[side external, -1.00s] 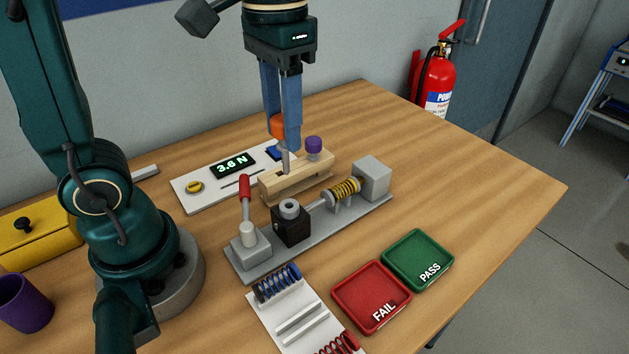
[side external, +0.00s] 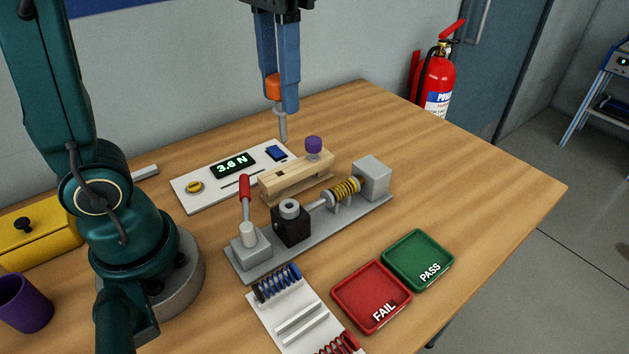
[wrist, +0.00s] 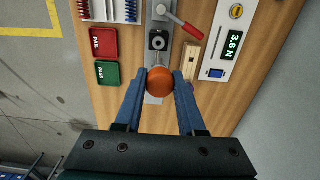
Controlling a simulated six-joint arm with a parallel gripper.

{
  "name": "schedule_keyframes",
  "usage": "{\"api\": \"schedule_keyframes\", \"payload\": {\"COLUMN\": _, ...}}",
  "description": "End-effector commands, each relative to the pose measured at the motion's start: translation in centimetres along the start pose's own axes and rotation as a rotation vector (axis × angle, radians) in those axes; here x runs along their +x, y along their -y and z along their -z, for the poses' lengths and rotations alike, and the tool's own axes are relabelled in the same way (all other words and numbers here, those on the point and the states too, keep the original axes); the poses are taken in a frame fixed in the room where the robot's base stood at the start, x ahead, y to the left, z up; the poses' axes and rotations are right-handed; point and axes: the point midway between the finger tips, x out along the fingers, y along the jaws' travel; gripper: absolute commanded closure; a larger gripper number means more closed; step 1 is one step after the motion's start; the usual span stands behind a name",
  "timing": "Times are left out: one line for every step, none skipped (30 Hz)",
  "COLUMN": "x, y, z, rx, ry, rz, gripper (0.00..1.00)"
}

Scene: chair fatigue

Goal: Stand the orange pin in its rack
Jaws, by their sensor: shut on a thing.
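The orange pin has an orange knob (side external: 273,88) and a grey shank (side external: 282,126). My gripper (side external: 281,101) is shut on it and holds it nearly upright in the air, with the shank pointing down. In the side view the shank tip is above and behind the pale wooden rack (side external: 270,188), apart from it. A dark opening shows in the rack's top at its left half. A purple-headed pin (side external: 314,145) stands at the rack's right end. In the wrist view the orange knob (wrist: 160,86) lies between my blue fingers and the rack (wrist: 191,62) is to its right.
A grey test fixture with a red-handled lever (side external: 245,188) and a yellow spring (side external: 345,188) stands in front of the rack. Behind is a white panel (side external: 205,197) with a 3.6 N display (side external: 233,165). Red (side external: 371,290) and green (side external: 418,258) trays lie front right.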

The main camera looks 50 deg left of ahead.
Motion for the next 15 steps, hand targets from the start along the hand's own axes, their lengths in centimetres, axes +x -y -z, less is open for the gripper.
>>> {"api": "schedule_keyframes", "payload": {"x": 0.1, "y": 0.5, "z": 0.2, "rx": -0.006, "ry": 0.000, "rz": 0.000, "gripper": 1.00}}
{"api": "schedule_keyframes", "payload": {"x": 0.1, "y": 0.8, "z": 0.3, "rx": -0.007, "ry": 0.000, "rz": 0.000, "gripper": 1.00}}
{"api": "schedule_keyframes", "payload": {"x": 0.2, "y": 1.3, "z": 0.5, "rx": -0.008, "ry": 0.001, "rz": 0.000, "gripper": 1.00}}
{"api": "schedule_keyframes", "payload": {"x": 0.2, "y": 1.7, "z": 0.7, "rx": -0.008, "ry": 0.001, "rz": 0.000, "gripper": 1.00}}
{"api": "schedule_keyframes", "payload": {"x": 0.3, "y": 2.1, "z": 0.9, "rx": -0.010, "ry": 0.001, "rz": 0.000, "gripper": 1.00}}
{"api": "schedule_keyframes", "payload": {"x": 0.3, "y": 2.8, "z": 1.2, "rx": -0.010, "ry": 0.001, "rz": 0.000, "gripper": 1.00}}
{"api": "schedule_keyframes", "payload": {"x": 0.4, "y": 3.3, "z": 1.4, "rx": -0.010, "ry": 0.001, "rz": 0.000, "gripper": 1.00}}
{"api": "schedule_keyframes", "payload": {"x": 0.5, "y": 3.8, "z": 1.6, "rx": -0.011, "ry": 0.002, "rz": 0.000, "gripper": 1.00}}
{"api": "schedule_keyframes", "payload": {"x": 0.5, "y": 4.5, "z": 1.9, "rx": -0.010, "ry": 0.002, "rz": 0.000, "gripper": 1.00}}
{"api": "schedule_keyframes", "payload": {"x": 0.6, "y": 5.0, "z": 2.1, "rx": -0.010, "ry": 0.001, "rz": 0.000, "gripper": 1.00}}
{"api": "schedule_keyframes", "payload": {"x": 0.6, "y": 5.4, "z": 2.3, "rx": -0.009, "ry": 0.001, "rz": 0.000, "gripper": 1.00}}
{"api": "schedule_keyframes", "payload": {"x": 0.7, "y": 6.0, "z": 2.5, "rx": -0.009, "ry": 0.002, "rz": 0.000, "gripper": 1.00}}
{"api": "schedule_keyframes", "payload": {"x": 0.8, "y": 6.5, "z": 2.7, "rx": -0.008, "ry": 0.001, "rz": 0.000, "gripper": 1.00}}
{"api": "schedule_keyframes", "payload": {"x": 0.8, "y": 6.8, "z": 2.9, "rx": -0.008, "ry": 0.001, "rz": 0.000, "gripper": 1.00}}
{"api": "schedule_keyframes", "payload": {"x": 0.9, "y": 7.3, "z": 3.1, "rx": -0.007, "ry": 0.001, "rz": 0.000, "gripper": 1.00}}
